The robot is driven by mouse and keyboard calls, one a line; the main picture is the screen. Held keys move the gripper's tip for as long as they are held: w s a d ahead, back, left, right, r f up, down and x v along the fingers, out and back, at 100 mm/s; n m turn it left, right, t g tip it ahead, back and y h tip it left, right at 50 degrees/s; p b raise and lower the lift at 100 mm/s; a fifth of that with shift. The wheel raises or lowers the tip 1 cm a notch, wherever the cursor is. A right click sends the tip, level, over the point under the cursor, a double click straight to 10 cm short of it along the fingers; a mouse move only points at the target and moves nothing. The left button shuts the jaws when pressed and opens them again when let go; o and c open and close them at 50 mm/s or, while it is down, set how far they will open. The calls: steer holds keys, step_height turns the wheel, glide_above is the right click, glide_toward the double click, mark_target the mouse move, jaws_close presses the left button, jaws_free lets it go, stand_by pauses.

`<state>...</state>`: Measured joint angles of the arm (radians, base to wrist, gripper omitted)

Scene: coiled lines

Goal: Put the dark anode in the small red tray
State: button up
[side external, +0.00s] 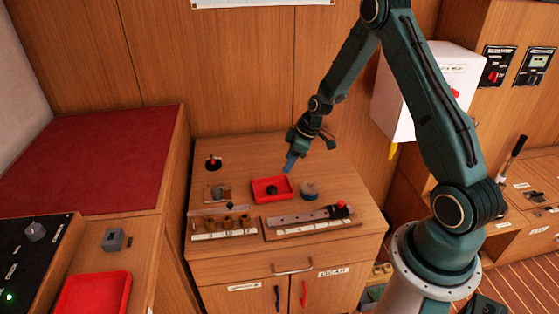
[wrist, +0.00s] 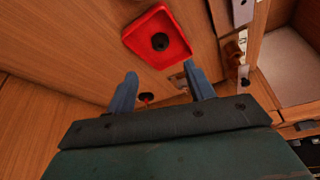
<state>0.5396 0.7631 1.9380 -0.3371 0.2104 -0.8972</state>
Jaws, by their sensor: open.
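The small red tray (side external: 259,196) sits on the wooden counter in the middle of the side view. The dark anode (side external: 272,189) lies inside it, on the tray floor. In the wrist view the tray (wrist: 135,40) shows at the top, with the dark round anode (wrist: 160,41) in it. My gripper (side external: 290,163) is above the counter, just behind and to the right of the tray. In the wrist view my gripper (wrist: 160,84) has its two blue fingers apart with nothing between them, clear of the anode.
A grey round piece (side external: 309,189) stands right of the tray. A rack of brownish pieces (side external: 226,222) and a long tool holder (side external: 310,217) lie along the front. A larger red tray (side external: 94,294) and a grey block (side external: 114,239) are at lower left. The counter's back is mostly clear.

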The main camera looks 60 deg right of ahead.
steer(key=shift+r, duration=0.15)
steer(key=s+a+r+m, duration=0.1)
steer(key=s+a+r, duration=0.25)
steer(key=r, duration=0.35)
steer(key=s+a+r+h, duration=0.1)
steer(key=s+a+r, duration=0.1)
steer(key=a+r, duration=0.35)
steer(key=s+a+r+m, duration=0.1)
steer(key=s+a+r, duration=0.1)
steer(key=r, duration=0.6)
steer(key=s+a+r+m, duration=0.1)
steer(key=s+a+r, duration=0.2)
steer(key=s, duration=0.7)
steer(key=s+a+r+m+t+h, duration=0.1)
steer(key=s+a+r+m, duration=0.1)
steer(key=s+r, duration=0.3)
steer(key=shift+s+a+r+t, duration=0.25)
steer(key=shift+s+a, duration=0.3)
steer(key=shift+s, duration=1.85)
